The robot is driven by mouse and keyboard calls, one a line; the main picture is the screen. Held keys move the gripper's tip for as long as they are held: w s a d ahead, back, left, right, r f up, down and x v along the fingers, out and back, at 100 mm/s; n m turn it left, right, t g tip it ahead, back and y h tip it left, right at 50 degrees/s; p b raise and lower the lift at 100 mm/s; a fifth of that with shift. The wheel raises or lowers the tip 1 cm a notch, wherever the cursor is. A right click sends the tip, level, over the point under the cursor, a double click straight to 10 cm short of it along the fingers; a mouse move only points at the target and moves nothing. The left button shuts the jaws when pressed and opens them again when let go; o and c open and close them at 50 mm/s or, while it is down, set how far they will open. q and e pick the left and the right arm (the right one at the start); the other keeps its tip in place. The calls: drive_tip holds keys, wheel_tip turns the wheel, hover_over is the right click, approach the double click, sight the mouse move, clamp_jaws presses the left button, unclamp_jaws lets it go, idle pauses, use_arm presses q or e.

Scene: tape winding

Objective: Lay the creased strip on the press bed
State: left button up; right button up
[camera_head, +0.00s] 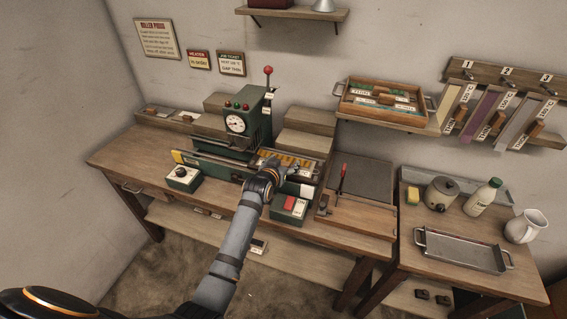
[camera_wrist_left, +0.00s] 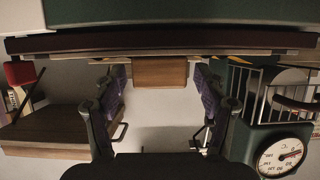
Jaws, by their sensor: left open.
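The green press (camera_head: 246,122) with a round gauge and a red-knobbed lever stands on the workbench, its long bed (camera_head: 208,165) running along the front. My left gripper (camera_head: 292,168) is over the right part of the bed, and my wrist hides part of it. In the left wrist view my left gripper (camera_wrist_left: 160,90) is open, with a wooden block (camera_wrist_left: 160,72) showing between its fingers under a dark bar (camera_wrist_left: 240,43). I cannot tell whether they touch. Pale, purple and grey strips (camera_head: 488,115) hang at the right wall; I cannot tell which strip is creased. My right gripper is out of view.
A wooden tray (camera_head: 345,108) of labelled pieces is on a shelf. A side table holds a metal tray (camera_head: 462,250), pot, bottle and jug.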

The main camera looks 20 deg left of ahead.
use_arm(q)
drive_tip(key=v, duration=1.2)
